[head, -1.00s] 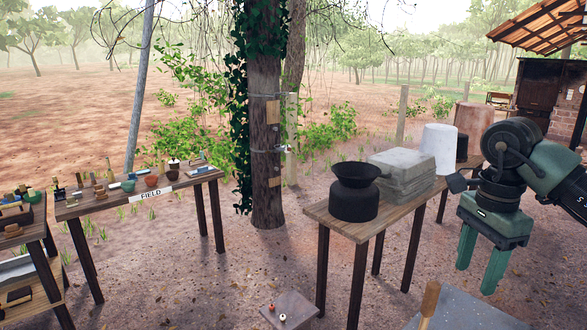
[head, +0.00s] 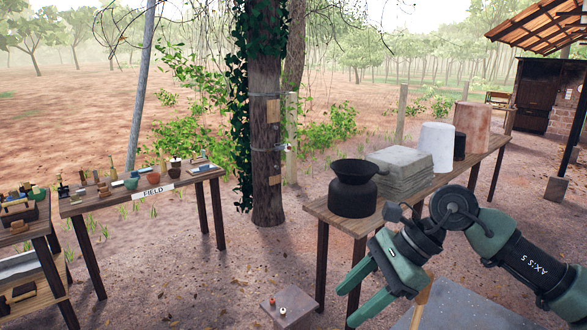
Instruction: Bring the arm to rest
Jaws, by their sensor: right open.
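My right arm comes in from the right edge of the head view. Its green right gripper (head: 362,297) hangs in front of the wooden table, pointing down and to the left. Its two fingers are apart with nothing between them. It is close in front of the table's near edge and above a grey slab low in the view. I cannot tell whether it touches anything. My left gripper is not in view.
The wooden table (head: 335,222) bears a black pot (head: 352,197), grey stacked sheets (head: 400,185) and a white cylinder (head: 437,140). A grey slab (head: 470,308) lies below the gripper. A small stand (head: 290,312) is to its left. A table with a FIELD label (head: 153,191) stands left.

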